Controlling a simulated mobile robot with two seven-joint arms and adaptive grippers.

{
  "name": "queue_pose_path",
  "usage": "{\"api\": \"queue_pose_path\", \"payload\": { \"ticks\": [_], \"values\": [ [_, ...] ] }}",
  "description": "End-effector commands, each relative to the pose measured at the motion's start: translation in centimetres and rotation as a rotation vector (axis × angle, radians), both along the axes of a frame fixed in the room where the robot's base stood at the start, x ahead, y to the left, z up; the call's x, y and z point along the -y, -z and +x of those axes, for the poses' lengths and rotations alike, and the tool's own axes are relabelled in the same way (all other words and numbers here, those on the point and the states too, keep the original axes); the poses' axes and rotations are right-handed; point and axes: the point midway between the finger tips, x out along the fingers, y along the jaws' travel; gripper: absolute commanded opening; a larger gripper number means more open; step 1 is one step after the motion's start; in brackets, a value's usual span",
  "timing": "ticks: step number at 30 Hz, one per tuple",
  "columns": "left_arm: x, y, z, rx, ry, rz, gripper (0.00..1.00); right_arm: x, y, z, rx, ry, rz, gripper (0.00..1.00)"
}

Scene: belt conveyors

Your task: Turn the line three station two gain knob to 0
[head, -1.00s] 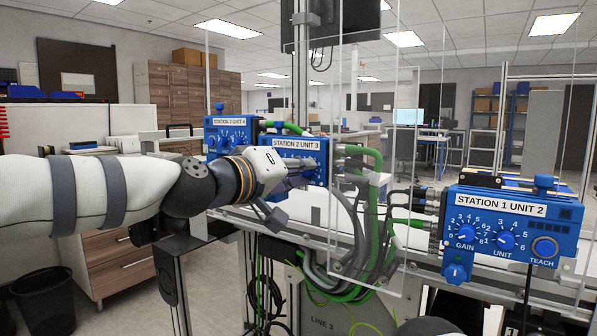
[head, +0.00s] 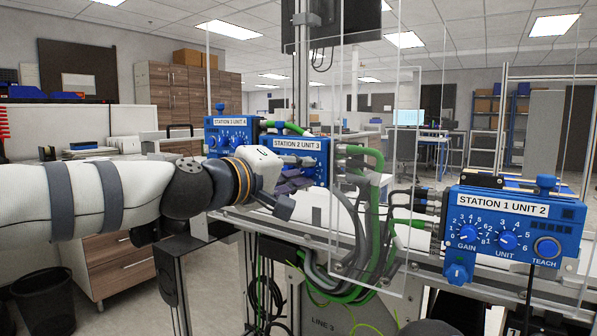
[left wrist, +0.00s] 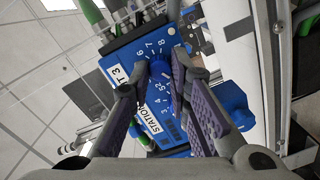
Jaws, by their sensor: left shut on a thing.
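The blue station 2 unit 3 box (head: 318,172) stands mid-picture in the head view, its dials mostly covered by my left gripper (head: 297,172). In the left wrist view, the same box (left wrist: 199,84) appears turned, with part of its label and dial numbers showing. My left gripper (left wrist: 160,70) is shut on a blue knob (left wrist: 160,77) on the box's face, one padded finger at each side. The knob's name and pointer cannot be read. My right gripper is not in view.
The station 1 unit 2 box (head: 512,226) is at right and the station 3 unit 4 box (head: 228,137) is behind at left. Clear panels (head: 372,235) stand to the right of the gripper. Green and grey cables (head: 372,205) hang beside the box.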

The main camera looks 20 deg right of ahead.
Motion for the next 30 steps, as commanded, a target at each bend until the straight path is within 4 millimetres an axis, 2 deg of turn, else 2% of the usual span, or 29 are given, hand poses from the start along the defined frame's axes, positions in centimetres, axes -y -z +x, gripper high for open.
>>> {"api": "queue_pose_path", "payload": {
  "ticks": [6,7,9,20,23,30],
  "values": [
    [0.1,-0.1,-0.1,0.001,0.001,0.000,0.00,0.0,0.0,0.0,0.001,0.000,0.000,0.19],
    [0.1,-0.1,-0.1,0.001,0.001,0.000,0.22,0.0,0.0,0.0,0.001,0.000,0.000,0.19],
    [0.1,-0.1,-0.1,0.001,0.001,0.000,0.38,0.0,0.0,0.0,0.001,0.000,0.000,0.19],
    [-0.5,-0.1,-0.3,0.002,-0.001,0.001,0.38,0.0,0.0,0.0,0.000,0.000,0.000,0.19],
    [-2.0,-0.3,-1.3,0.002,-0.001,0.001,0.38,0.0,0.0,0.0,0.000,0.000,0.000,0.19],
    [-7.1,-0.7,-5.1,0.003,-0.001,-0.001,0.38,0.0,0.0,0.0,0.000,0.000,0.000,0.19]
  ]
}}
